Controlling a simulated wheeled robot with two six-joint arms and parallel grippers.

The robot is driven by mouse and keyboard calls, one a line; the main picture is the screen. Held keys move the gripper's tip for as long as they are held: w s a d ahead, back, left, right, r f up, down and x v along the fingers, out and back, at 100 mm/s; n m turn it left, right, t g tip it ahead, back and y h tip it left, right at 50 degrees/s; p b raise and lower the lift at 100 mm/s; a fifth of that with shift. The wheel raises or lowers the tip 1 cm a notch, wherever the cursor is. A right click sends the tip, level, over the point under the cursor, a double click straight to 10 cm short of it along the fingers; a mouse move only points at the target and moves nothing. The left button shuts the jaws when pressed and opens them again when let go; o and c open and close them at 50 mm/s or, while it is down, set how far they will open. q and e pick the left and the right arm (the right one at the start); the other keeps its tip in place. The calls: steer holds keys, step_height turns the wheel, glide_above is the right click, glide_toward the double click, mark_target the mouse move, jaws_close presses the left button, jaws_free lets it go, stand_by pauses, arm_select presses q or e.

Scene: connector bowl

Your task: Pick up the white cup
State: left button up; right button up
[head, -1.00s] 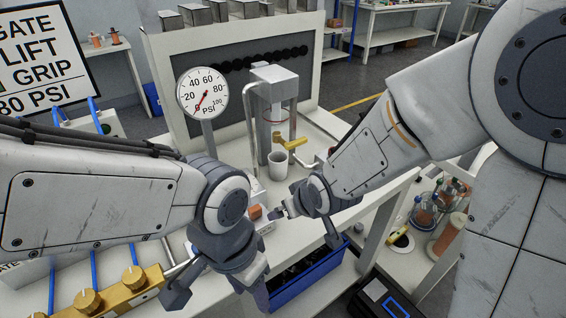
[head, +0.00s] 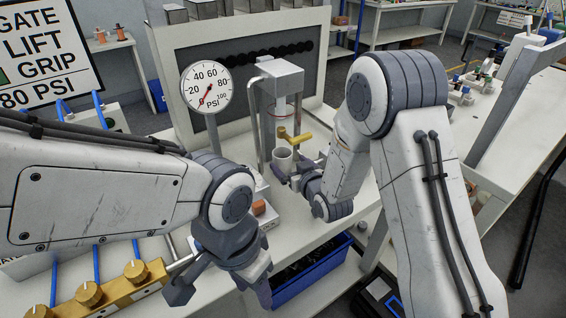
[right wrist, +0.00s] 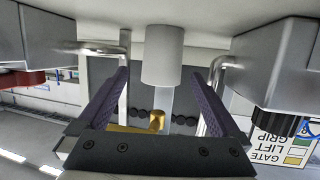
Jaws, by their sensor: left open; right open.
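The white cup (head: 282,160) stands upright on the white bench below the brass tap (head: 294,136) of the dispenser. My right gripper (head: 289,170) is open, level with the cup, with its fingers at the cup's near side. In the right wrist view, which is upside down, the cup (right wrist: 163,55) shows between the two purple-padded fingers, with gaps on both sides. Whether the fingertips reach past the cup I cannot tell. My left gripper (head: 222,290) is open and empty over the front edge of the bench, well away from the cup.
The dispenser's grey frame (head: 279,72) stands around and behind the cup. A round pressure gauge (head: 207,89) is to the left. A blue bin (head: 312,270) sits below the bench.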

mark_target(286, 161)
steer(key=x, duration=0.1)
steer(key=p+x, duration=0.1)
steer(key=x, duration=0.2)
steer(key=shift+w+a+r, duration=0.1)
steer(key=shift+a+r, duration=0.05)
steer(key=shift+r, duration=0.1)
steer(key=shift+w+a+f, duration=0.2)
steer(key=shift+w+f, duration=0.05)
steer(key=shift+w, duration=0.35)
steer(key=c, duration=1.5)
steer(key=shift+c, duration=0.2)
steer(key=shift+r+p, duration=0.15)
steer(key=shift+p, duration=0.15)
